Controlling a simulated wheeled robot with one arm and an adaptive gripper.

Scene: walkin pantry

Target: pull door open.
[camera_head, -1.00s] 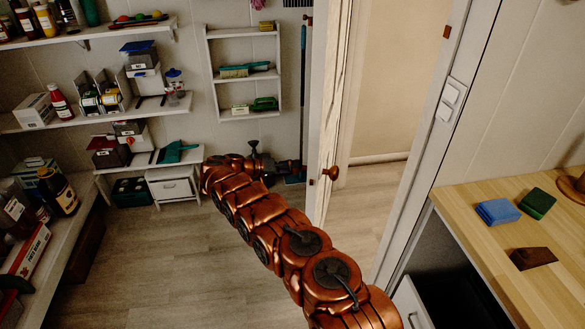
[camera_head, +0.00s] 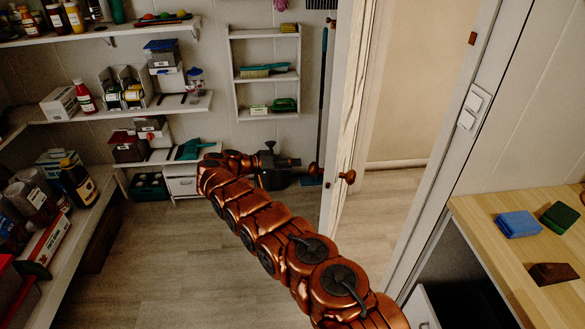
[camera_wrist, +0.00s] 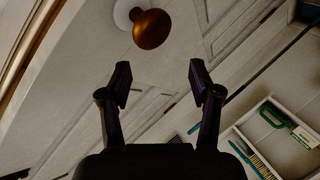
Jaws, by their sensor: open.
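The white door (camera_head: 346,110) stands ajar, seen nearly edge-on in the head view, with the doorway open to its right. A round copper knob (camera_head: 348,177) is on its right side; another copper knob (camera_head: 315,170) shows on its left side. My gripper (camera_head: 297,162) is at the far end of my copper arm, left of the door and close to the left-side knob. In the wrist view, my gripper (camera_wrist: 161,80) is open and empty. A copper knob (camera_wrist: 152,28) on a pale round plate lies beyond the fingertips, apart from them.
Stocked shelves (camera_head: 180,105) line the left and back walls. A small wall rack (camera_head: 265,115) hangs behind my gripper. A wooden counter (camera_head: 500,245) with sponges (camera_head: 518,224) stands at right, beside the door frame (camera_head: 450,150). The floor (camera_head: 170,265) left of my arm is clear.

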